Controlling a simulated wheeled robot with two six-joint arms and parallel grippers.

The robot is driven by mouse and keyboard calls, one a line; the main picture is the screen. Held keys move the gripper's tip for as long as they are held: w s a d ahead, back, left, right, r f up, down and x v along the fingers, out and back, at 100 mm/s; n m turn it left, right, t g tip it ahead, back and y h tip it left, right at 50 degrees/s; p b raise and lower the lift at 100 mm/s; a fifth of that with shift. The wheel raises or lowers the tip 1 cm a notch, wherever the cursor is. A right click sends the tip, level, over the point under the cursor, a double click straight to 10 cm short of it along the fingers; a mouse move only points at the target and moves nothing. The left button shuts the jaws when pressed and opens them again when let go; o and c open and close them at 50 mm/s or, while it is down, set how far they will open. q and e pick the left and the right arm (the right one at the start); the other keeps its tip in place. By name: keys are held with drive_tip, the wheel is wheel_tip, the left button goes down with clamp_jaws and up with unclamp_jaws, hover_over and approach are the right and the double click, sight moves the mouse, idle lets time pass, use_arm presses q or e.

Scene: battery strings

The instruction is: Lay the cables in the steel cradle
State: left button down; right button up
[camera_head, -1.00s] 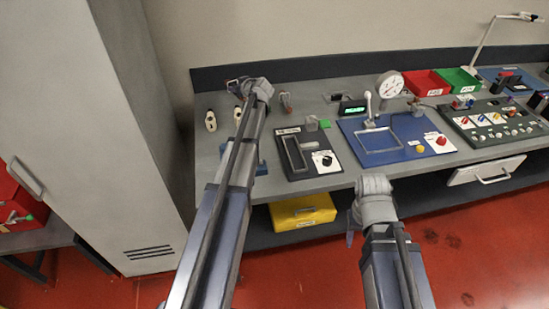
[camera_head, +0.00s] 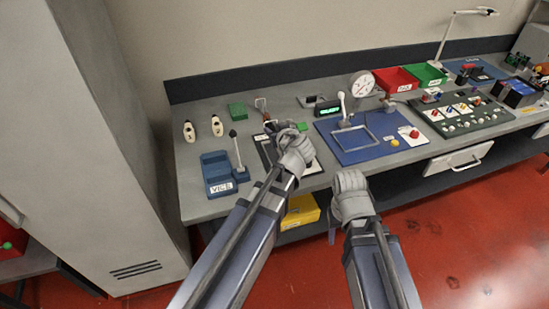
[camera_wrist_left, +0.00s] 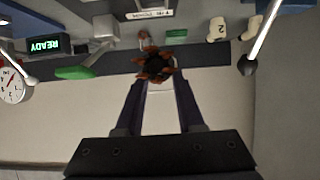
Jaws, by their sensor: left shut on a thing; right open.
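My left gripper (camera_wrist_left: 155,85) is shut on a small dark bundle with orange-brown parts (camera_wrist_left: 154,66), seen between its fingertips in the left wrist view; I take it for the cables, though single strands are not clear. In the head view my left gripper (camera_head: 273,127) is over the black panel (camera_head: 263,152), which it partly hides. The panel's grey recessed frame, perhaps the steel cradle, is mostly hidden behind my wrist. My right gripper (camera_head: 332,234) is open in front of the bench edge, its fingertips low and hard to see.
A blue vice block (camera_head: 217,175) with an upright lever stands left. Two cream pieces, a green block (camera_head: 237,111) and a small hook stand (camera_head: 262,106) are behind. A blue board (camera_head: 372,136) with a tall lever and round gauge (camera_head: 362,84) lies right.

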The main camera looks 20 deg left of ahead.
use_arm(q)
drive_tip(key=shift+s+d, duration=0.35)
drive_tip(key=shift+d, duration=0.1)
drive_tip(key=b, duration=0.6)
hover_over(276, 154)
drive_tip(key=s, duration=0.3)
drive_tip(key=f, duration=0.6)
drive_tip(key=shift+s+d+f, duration=0.15)
drive_tip(key=shift+d, duration=0.25)
drive_tip(key=shift+f+b, duration=0.15)
drive_tip(key=shift+b, duration=0.15)
wheel_tip(276, 154, down, 3)
drive_tip(key=b, duration=0.3)
drive_tip(key=shift+f, duration=0.2)
drive_tip(key=shift+f+b, duration=0.2)
drive_tip(key=shift+b, duration=0.2)
drive_tip(key=c, duration=0.5)
unclamp_jaws()
drive_tip(key=shift+r, duration=0.1)
